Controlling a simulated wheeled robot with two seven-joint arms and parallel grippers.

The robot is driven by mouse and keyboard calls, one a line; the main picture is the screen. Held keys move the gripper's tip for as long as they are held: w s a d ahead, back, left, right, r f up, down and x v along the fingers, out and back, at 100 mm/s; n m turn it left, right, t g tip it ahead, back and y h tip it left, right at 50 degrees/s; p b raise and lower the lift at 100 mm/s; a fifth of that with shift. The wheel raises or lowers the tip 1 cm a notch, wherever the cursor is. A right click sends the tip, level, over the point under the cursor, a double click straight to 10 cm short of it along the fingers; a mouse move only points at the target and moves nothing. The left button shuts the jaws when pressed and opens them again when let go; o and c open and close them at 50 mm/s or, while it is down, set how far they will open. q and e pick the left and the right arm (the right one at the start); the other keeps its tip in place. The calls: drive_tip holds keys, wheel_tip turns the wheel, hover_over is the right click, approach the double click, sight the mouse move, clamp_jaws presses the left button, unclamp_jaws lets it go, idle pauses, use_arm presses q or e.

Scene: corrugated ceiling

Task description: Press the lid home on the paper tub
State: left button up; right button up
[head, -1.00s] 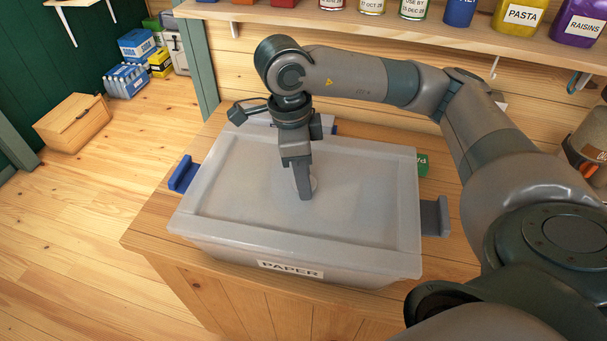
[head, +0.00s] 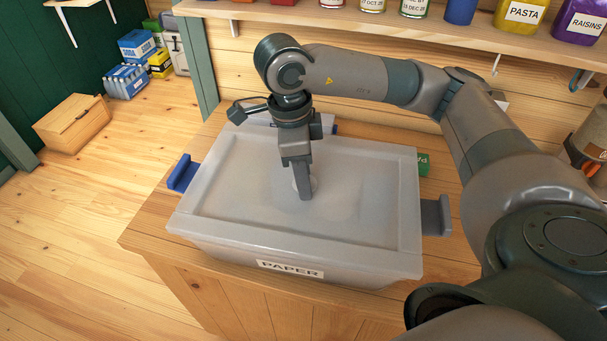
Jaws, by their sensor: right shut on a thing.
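The paper tub (head: 230,255) is a translucent grey box with a PAPER label on its front, standing on a wooden cabinet. Its pale lid (head: 235,190) lies over the top and looks roughly level; I cannot tell whether its rim is fully seated. My right gripper (head: 305,196) points down at the lid's middle, shut on a small pale round knob (head: 314,184) that its fingers mostly hide. A blue clip (head: 182,173) stands out at the tub's left side and a grey clip (head: 436,214) at its right. My left gripper is out of view.
A shelf (head: 400,32) with jars runs along the wall behind my right arm. A green item (head: 423,165) lies just behind the tub's right end. The wooden cabinet top (head: 150,225) has a narrow bare strip on the left. A wooden box (head: 75,123) sits on the floor.

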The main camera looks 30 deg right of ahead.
drive_tip(key=shift+f+b, duration=0.2)
drive_tip(key=shift+b, duration=0.2)
idle(0.4)
idle(0.4)
drive_tip(key=o, duration=1.7)
drive_tip(key=shift+o, duration=0.2)
drive_tip(key=shift+r, duration=0.15)
drive_tip(key=shift+r+p, duration=2.15)
drive_tip(key=shift+r, duration=1.25)
clamp_jaws()
